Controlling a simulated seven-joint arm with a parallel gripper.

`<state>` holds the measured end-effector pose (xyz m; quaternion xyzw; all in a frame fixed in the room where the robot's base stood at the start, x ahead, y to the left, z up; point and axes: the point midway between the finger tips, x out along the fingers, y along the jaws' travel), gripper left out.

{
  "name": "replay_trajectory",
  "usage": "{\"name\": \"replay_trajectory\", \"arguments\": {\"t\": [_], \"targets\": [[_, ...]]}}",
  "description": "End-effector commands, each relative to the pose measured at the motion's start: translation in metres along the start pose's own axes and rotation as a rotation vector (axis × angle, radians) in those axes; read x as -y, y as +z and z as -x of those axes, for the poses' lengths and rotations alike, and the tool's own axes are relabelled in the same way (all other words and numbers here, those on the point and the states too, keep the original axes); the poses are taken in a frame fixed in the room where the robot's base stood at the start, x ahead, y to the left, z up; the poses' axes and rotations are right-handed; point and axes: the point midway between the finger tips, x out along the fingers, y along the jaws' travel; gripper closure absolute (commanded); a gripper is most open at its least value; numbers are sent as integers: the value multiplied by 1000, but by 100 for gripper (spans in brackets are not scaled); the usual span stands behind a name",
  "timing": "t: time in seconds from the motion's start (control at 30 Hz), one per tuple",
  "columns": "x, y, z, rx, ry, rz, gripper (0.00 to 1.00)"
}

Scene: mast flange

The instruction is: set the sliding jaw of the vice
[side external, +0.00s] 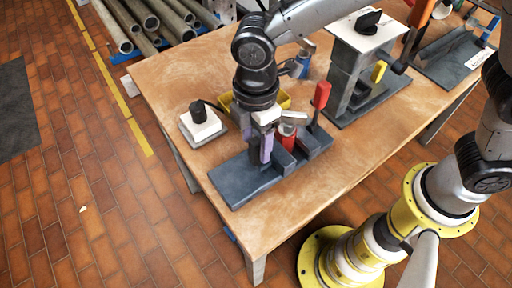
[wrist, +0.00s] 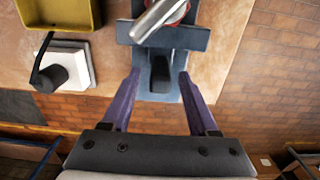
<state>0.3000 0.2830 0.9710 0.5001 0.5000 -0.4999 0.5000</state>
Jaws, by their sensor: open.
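The vice (side external: 235,182) is a dark blue-grey base with upright blocks, fixed near the front edge of the wooden table. A red cylinder (side external: 287,138) and a light metal bar sit between its blocks, and a red-handled lever (side external: 321,96) stands at its far end. Which block is the sliding jaw I cannot tell for sure. My gripper (side external: 257,156) points down over the vice. In the wrist view my gripper (wrist: 159,76) is open, its purple fingers on either side of a narrow dark block (wrist: 160,72) on the vice, with nothing held. Contact cannot be judged.
A white block with a black knob (side external: 200,118) stands left of the vice, and a yellow bin (wrist: 58,14) lies behind. A grey stand with a white top (side external: 365,28) is at the back right. The table front right (side external: 350,150) is clear.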

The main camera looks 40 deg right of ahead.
Motion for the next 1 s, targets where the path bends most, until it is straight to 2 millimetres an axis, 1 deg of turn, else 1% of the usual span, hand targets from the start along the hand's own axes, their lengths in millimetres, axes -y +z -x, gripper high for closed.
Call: {"name": "replay_trajectory", "arguments": {"t": [0.03, 0.1, 0.23, 0.4, 0.6, 0.67, 0.7, 0.77, 0.8, 0.93, 1.0], "targets": [[1, 1, -9, 4, -4, 0, 40], [0, 0, -17, 2, -3, 0, 40], [0, 0, -28, 2, -2, 0, 40], [0, 0, -32, 1, -1, 0, 40], [0, 0, -32, 0, 0, 0, 40], [0, 0, -32, 0, 0, 0, 51], [0, 0, -32, 0, 0, 0, 58], [0, 0, -32, 0, 0, 0, 69], [0, 0, -32, 0, 0, 0, 76], [0, 0, -31, 0, 0, 0, 99], [0, 0, -31, 0, 0, 0, 100]]}}
